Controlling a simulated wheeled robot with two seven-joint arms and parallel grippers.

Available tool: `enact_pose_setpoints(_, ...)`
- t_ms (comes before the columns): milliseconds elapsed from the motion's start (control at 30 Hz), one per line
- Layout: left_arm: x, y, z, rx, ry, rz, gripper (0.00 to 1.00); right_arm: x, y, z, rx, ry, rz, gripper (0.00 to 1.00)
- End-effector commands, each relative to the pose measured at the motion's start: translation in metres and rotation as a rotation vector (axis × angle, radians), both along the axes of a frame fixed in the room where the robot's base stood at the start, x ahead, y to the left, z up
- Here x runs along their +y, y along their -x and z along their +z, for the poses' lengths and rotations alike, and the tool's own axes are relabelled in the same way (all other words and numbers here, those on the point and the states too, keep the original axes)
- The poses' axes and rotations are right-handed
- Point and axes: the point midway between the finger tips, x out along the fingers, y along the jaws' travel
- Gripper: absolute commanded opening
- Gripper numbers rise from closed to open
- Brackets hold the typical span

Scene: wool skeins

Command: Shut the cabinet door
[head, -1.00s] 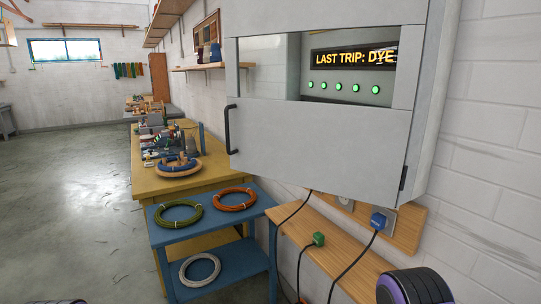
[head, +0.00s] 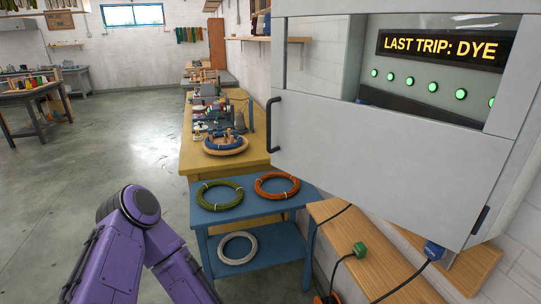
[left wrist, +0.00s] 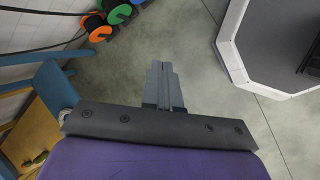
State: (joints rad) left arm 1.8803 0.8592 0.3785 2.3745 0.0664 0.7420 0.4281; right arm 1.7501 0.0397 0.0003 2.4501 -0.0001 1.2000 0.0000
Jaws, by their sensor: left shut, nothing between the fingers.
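The grey wall cabinet (head: 525,165) hangs at the upper right of the head view. Its door (head: 375,150) has a black handle (head: 273,124) at its left edge, a black hinge (head: 480,220) at its lower right and a window. Through the window show a lit "LAST TRIP: DYE" sign (head: 440,46) and several green lamps. I cannot tell how far the door stands from the cabinet body. My left arm is at the lower left, its gripper hidden in the head view. In the left wrist view my left gripper (left wrist: 160,68) is shut and empty over the floor.
Below the door are a wooden shelf (head: 385,262) with plugs and cables and a blue cart (head: 235,212) with coiled rings. A yellow bench (head: 190,155) stands behind. Coloured spools (left wrist: 97,27) show in the left wrist view. The floor at left is open.

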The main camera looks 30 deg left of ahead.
Motion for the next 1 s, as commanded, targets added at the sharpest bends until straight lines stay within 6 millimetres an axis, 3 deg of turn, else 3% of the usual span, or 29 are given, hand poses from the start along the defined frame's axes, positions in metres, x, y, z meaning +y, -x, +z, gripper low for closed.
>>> enact_pose_setpoints(33, 0.0, -0.036, 0.048, -0.048, 0.133, 0.138, 0.0, 0.0, 0.0, 0.023, 0.0, 0.0, 0.0, 0.49)
enact_pose_setpoints(133, 0.017, -0.1, 0.131, -0.151, 0.401, 0.371, 0.0, 0.0, 0.0, 0.044, 0.0, 0.0, 0.0, 0.49)
enact_pose_setpoints(200, 0.048, -0.136, 0.194, -0.238, 0.585, 0.516, 0.0, 0.0, 0.0, 0.058, 0.0, 0.0, 0.0, 0.49)
enact_pose_setpoints(300, 0.11, -0.166, 0.28, -0.374, 0.819, 0.684, 0.0, 0.0, 0.0, 0.076, 0.0, 0.0, 0.0, 0.49)
enact_pose_setpoints(433, 0.187, -0.168, 0.359, -0.527, 1.038, 0.818, 0.0, 0.0, 0.0, 0.092, 0.0, 0.0, 0.0, 0.49)
enact_pose_setpoints(500, 0.215, -0.162, 0.383, -0.582, 1.111, 0.861, 0.0, 0.0, 0.0, 0.096, 0.0, 0.0, 0.0, 0.49)
enact_pose_setpoints(600, 0.237, -0.155, 0.399, -0.626, 1.165, 0.887, 0.0, 0.0, 0.0, 0.098, 0.0, 0.0, 0.0, 0.49)
enact_pose_setpoints(767, 0.239, -0.167, 0.401, -0.638, 1.18, 0.889, 0.0, 0.0, 0.0, 0.093, 0.0, 0.001, 0.0, 0.49)
enact_pose_setpoints(1000, 0.229, -0.212, 0.399, -0.639, 1.176, 0.886, 0.0, 0.0, 0.0, 0.077, 0.0, 0.0, 0.0, 0.49)
